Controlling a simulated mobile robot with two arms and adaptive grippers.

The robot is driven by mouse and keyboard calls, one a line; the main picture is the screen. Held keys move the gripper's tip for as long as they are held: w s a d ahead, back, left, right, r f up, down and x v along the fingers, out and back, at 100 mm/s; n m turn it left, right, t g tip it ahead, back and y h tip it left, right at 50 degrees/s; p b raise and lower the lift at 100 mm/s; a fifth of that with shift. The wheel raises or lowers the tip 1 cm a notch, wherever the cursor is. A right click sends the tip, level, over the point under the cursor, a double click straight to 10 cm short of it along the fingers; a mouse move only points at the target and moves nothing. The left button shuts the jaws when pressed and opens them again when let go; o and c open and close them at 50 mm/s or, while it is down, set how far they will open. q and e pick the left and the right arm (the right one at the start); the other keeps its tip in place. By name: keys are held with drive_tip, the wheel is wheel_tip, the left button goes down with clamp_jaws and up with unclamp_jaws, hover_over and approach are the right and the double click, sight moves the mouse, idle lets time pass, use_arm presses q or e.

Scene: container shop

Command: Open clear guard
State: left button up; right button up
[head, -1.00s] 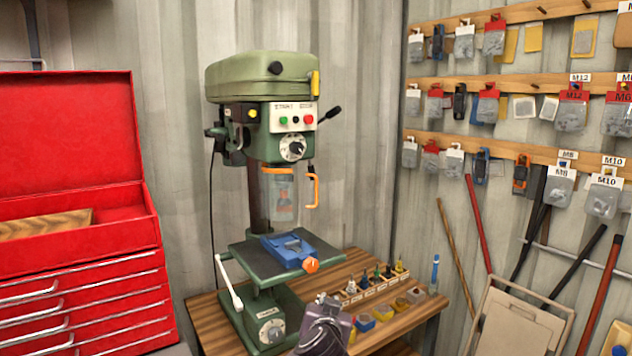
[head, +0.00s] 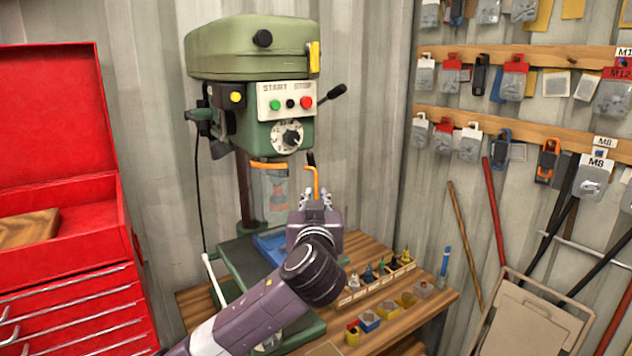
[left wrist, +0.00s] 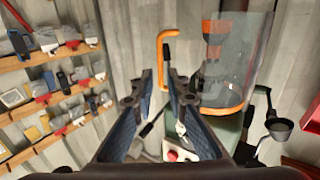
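The clear guard (head: 272,190) is a transparent cylinder with an orange rim, upright around the spindle of the green drill press (head: 250,50). Its orange hooked handle (head: 313,180) is on its right side. In the left wrist view the guard (left wrist: 243,60) is at the upper right and the handle (left wrist: 161,58) near the middle. My left gripper (head: 316,197) is just below the handle in the head view. In the wrist view my left gripper (left wrist: 161,80) is open, its fingertips near the handle's lower part; contact cannot be told. My right gripper is not in view.
A blue vise (head: 270,243) sits on the drill table, partly behind my left arm. Bits and small bins (head: 370,320) stand on the wooden bench (head: 425,305). A red tool chest (head: 60,235) is at left. Hanging packs (head: 515,75) line the right wall.

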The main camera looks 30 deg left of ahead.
sight(316, 185)
use_arm(q)
drive_tip(key=shift+w+a+r+p, duration=0.5)
drive_tip(key=shift+w+a+p, duration=0.1)
drive_tip(key=shift+w, duration=0.1)
drive_tip(key=shift+p+x, duration=0.45)
drive_tip(key=shift+x, duration=0.75)
drive_tip(key=shift+w+a+f, duration=0.35)
drive_tip(key=shift+w, duration=0.3)
clamp_jaws()
drive_tip(key=shift+s, duration=0.1)
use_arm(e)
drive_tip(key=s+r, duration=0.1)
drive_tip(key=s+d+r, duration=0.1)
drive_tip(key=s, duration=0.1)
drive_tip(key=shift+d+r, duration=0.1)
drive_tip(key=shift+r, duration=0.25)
